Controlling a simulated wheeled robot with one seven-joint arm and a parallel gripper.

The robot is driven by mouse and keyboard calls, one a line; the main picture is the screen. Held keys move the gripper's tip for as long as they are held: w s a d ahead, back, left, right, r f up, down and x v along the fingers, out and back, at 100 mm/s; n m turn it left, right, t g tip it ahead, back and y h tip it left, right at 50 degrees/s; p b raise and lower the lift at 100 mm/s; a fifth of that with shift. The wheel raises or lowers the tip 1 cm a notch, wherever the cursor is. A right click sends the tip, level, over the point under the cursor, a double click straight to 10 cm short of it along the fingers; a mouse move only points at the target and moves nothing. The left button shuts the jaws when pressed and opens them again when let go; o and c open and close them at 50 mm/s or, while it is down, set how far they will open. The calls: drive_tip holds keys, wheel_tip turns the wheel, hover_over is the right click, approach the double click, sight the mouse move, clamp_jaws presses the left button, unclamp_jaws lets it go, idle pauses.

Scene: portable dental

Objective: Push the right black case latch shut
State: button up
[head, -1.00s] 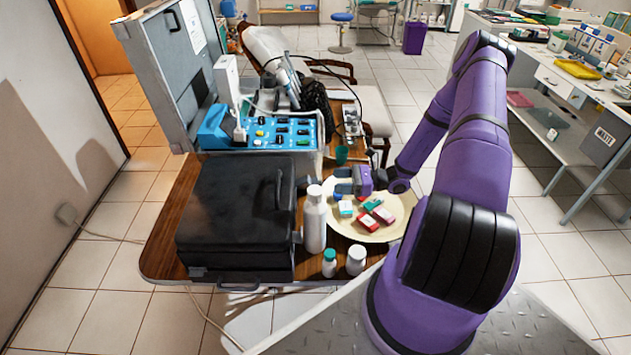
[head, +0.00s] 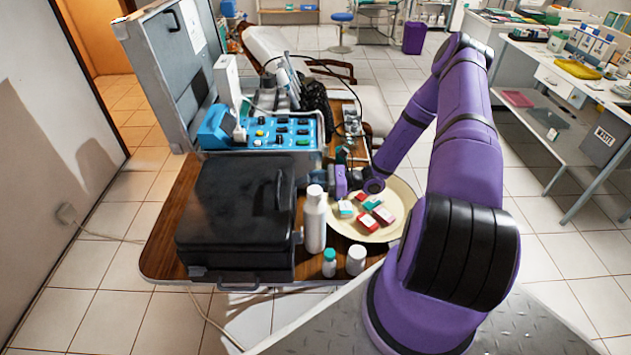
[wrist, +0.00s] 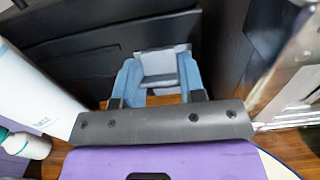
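The black case (head: 235,215) stands on the wooden cart top with its lid down or nearly down. In the wrist view its dark side wall (wrist: 90,45) fills the top. A grey latch-like piece (wrist: 160,66) shows there between my fingertips; I cannot tell if it is fully shut or if they touch it. My gripper (wrist: 160,75) has its two blue-grey fingers apart, with wood visible between them. In the head view my gripper (head: 318,187) is at the right side of the case, partly hidden behind the white bottle (head: 314,220).
A cream tray (head: 398,232) with small red, white and teal boxes lies below my wrist. A green-capped bottle (head: 329,263) and a white jar (head: 356,260) stand in front. The blue control unit (head: 265,133) stands behind the case.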

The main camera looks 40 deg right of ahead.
sight(309, 179)
clamp_jaws()
drive_tip(key=shift+r, duration=0.1)
drive_tip(key=shift+w+a+r+g+h, duration=0.15)
drive_tip(key=shift+r+g+h, duration=0.45)
drive_tip(key=shift+h, duration=0.4)
drive_tip(key=shift+w+a+r+g+h, duration=0.1)
drive_tip(key=shift+a+r+g+h, duration=0.05)
drive_tip(key=shift+r+g+h, duration=0.35)
drive_tip(key=shift+w+a+r+g+h, duration=0.15)
drive_tip(key=shift+g+h, duration=0.15)
drive_tip(key=shift+h, duration=0.3)
drive_tip(key=shift+w+a+r+g+h, duration=0.1)
drive_tip(key=shift+a+r+g+h, duration=0.2)
drive_tip(key=shift+h, duration=0.25)
drive_tip(key=shift+w+a+r+g+h, duration=0.1)
drive_tip(key=shift+r+g+h, duration=0.1)
drive_tip(key=shift+g+h, duration=0.3)
drive_tip(key=shift+w+a+r+g+h, duration=0.2)
drive_tip(key=shift+g+h, duration=0.15)
drive_tip(key=shift+h, duration=0.25)
drive_tip(key=shift+w+a+r+g+h, duration=0.1)
drive_tip(key=shift+a+r+g+h, duration=0.1)
drive_tip(key=shift+g+h, duration=0.25)
